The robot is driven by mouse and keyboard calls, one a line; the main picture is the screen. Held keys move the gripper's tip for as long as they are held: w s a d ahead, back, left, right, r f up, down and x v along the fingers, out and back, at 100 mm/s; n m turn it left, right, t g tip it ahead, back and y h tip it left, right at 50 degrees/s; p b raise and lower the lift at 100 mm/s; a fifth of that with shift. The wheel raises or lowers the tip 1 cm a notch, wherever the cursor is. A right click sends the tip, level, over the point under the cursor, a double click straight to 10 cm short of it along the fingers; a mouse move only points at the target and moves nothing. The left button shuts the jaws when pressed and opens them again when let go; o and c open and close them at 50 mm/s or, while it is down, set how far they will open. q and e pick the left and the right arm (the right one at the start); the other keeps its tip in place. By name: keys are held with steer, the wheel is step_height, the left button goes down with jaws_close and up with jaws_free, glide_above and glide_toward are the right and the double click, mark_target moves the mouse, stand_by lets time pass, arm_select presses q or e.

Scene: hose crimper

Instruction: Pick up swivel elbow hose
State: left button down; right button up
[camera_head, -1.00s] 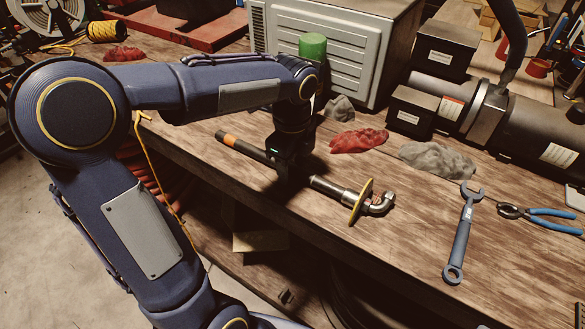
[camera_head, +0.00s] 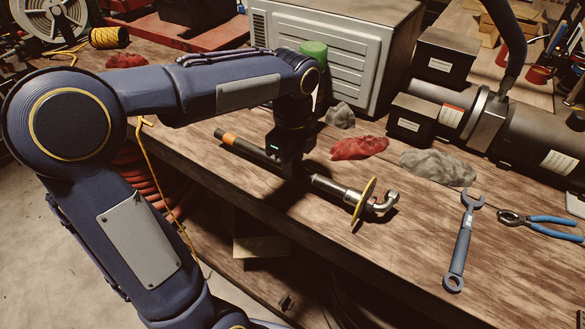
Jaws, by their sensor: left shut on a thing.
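The swivel elbow hose is a dark hose (camera_head: 243,143) with an orange band, a silver fitting, a yellow disc and a bent metal elbow (camera_head: 383,204) at its right end. It lies along the front part of the wooden workbench, or just above it; I cannot tell which. My left gripper (camera_head: 288,170) points down over its middle and is shut on it. The fingers and the gripped part are dark and partly hidden. My right gripper is not in view.
A blue wrench (camera_head: 461,241) and blue-handled pliers (camera_head: 540,220) lie to the right. Red (camera_head: 358,148) and grey (camera_head: 438,166) rags lie behind the hose. A grey vented machine (camera_head: 320,50), a green cylinder (camera_head: 313,49) and black crimper equipment (camera_head: 440,100) stand behind.

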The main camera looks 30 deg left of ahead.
arm_select(q)
steer(key=s+d+r, duration=0.9)
steer(key=s+r, duration=0.1)
steer(key=shift+s+d+r, duration=0.2)
steer(key=shift+s+d, duration=0.05)
